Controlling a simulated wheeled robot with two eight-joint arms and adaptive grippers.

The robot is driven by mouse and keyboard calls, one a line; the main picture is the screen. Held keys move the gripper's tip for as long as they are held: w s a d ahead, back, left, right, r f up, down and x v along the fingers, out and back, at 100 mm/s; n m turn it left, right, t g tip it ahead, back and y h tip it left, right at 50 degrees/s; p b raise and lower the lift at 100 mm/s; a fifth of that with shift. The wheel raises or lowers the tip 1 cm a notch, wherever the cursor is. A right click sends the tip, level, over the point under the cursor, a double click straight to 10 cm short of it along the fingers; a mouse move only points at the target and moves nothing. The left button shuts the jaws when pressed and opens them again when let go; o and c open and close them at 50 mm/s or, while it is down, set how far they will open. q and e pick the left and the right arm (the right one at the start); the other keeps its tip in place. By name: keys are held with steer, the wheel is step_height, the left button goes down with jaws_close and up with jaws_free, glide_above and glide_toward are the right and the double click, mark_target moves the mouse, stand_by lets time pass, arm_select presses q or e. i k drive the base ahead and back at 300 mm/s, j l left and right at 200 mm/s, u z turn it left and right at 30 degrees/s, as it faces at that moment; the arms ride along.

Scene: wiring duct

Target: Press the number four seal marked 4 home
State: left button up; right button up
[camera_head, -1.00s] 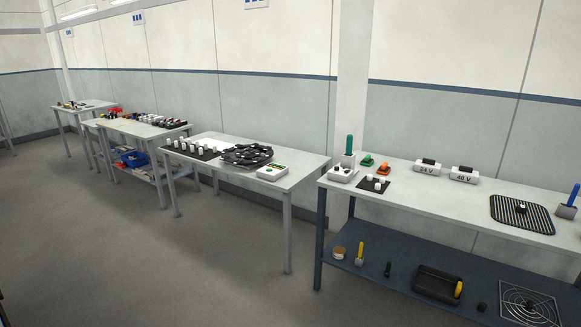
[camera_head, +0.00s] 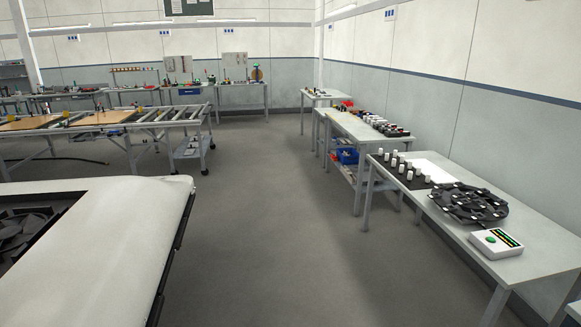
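No seal marked 4 can be made out from here. A row of several small white-topped cylinders (camera_head: 408,167) stands on a dark mat on the table (camera_head: 470,246) at the right; any markings on them are too small to read. Beside them on the same table lies a round black segmented ring-like thing (camera_head: 467,203). A white box with a green button (camera_head: 496,243) sits near the table's front end. Neither of my grippers is in view.
A large light-topped bench (camera_head: 125,235) with a dark recess of black pieces fills the lower left. Grey floor (camera_head: 285,215) lies clear between it and the right-hand tables. A roller conveyor (camera_head: 150,125) and further benches stand at the back.

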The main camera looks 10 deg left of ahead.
mark_target(179, 238)
steer(key=i+j+u, duration=0.15)
steer(key=u, duration=0.25)
steer(key=i+j+u, duration=0.1)
steer(key=i+u, duration=0.45)
steer(key=u, duration=0.2)
steer(key=i+j+u, duration=0.1)
steer(key=i+j, duration=0.3)
steer(key=i, duration=0.2)
steer(key=i+l+z, duration=0.3)
steer(key=i+j+z, duration=0.15)
steer(key=i, duration=0.5)
